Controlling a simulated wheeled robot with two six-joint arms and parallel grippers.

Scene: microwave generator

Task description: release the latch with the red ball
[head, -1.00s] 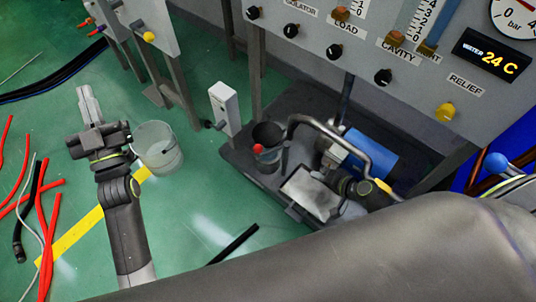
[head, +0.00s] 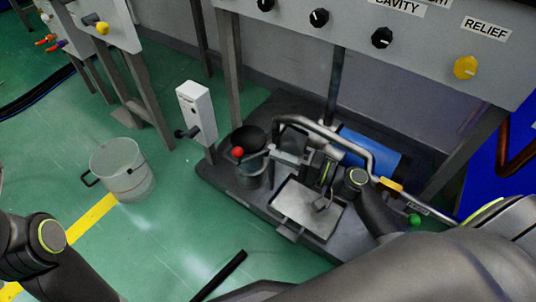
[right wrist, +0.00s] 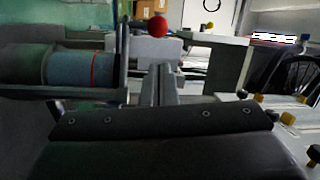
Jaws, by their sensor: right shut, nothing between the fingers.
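The red ball (head: 237,153) sits at the rim of a dark cup-like part on the low platform under the panel. In the right wrist view the red ball (right wrist: 158,27) stands just beyond my fingertips, slightly above them. My right gripper (head: 274,154) points left towards the ball, its fingers together and empty; a small gap seems to lie between them. In the right wrist view the closed fingers (right wrist: 160,76) show in the middle. The latch itself cannot be made out. My left gripper is outside the head view; only its arm shows at lower left.
A bent grey pipe (head: 345,143) and a blue cylinder (head: 370,155) lie behind my right gripper. A white box on a post (head: 197,112) stands left of the ball. A clear bucket (head: 122,170) is on the green floor. The knob panel (head: 400,60) overhangs behind.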

